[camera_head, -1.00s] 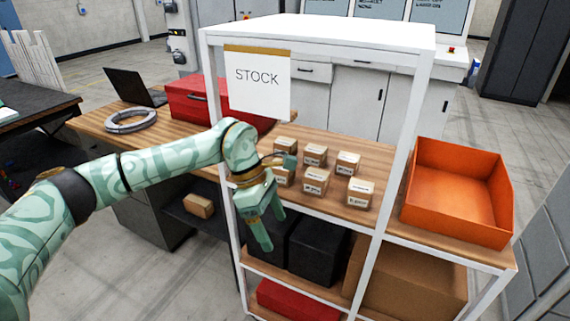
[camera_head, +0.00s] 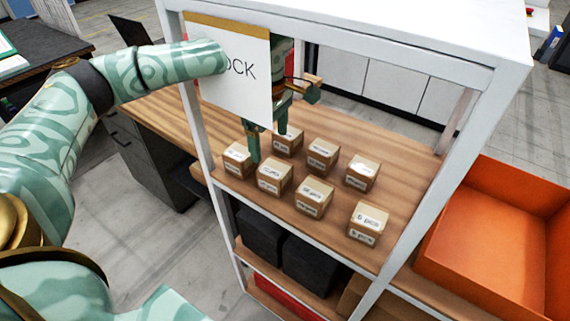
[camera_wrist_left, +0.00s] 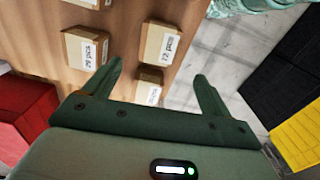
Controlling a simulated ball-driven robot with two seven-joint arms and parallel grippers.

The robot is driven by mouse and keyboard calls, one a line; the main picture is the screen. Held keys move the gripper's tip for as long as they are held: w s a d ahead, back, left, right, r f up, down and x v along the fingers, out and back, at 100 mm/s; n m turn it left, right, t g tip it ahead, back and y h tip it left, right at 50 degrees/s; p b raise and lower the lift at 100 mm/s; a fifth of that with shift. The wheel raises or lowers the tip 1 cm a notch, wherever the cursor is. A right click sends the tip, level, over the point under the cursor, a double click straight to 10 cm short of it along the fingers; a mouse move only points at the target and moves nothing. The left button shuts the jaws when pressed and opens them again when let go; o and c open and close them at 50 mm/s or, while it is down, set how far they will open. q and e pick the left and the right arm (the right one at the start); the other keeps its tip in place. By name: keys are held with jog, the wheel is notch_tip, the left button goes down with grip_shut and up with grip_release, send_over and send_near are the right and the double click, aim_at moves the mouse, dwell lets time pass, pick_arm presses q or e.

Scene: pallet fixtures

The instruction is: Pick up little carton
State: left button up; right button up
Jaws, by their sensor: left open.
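Several little brown cartons with white labels stand on the wooden shelf top. A leftmost carton (camera_head: 238,160), a front carton (camera_head: 275,178) and a back carton (camera_head: 288,140) are close to my left gripper (camera_head: 268,146). The gripper is open and points down among them, partly behind the STOCK sign. In the left wrist view my open left gripper (camera_wrist_left: 158,70) has a carton (camera_wrist_left: 150,88) showing between its fingers, partly hidden by the gripper body. My right gripper is not in view.
An orange bin (camera_head: 490,235) stands at the right. Dark boxes (camera_head: 308,258) sit on the lower shelf. Bare wood (camera_head: 400,150) lies right of the cartons.

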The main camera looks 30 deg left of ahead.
aim_at(275, 168)
pick_arm(q)
notch_tip(275, 168, down, 6)
jog(key=shift+s+r+b, duration=0.1)
jog(key=shift+b, duration=0.3)
jog(key=shift+f, duration=0.35)
jog(key=f, duration=0.5)
jog(key=shift+w+d+b, duration=0.3)
jog(key=shift+d+b, duration=0.05)
jog(key=shift+b, duration=0.05)
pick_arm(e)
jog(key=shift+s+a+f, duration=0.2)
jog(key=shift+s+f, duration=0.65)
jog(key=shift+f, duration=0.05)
pick_arm(q)
jog(key=shift+r, duration=0.1)
jog(key=c, duration=1.2)
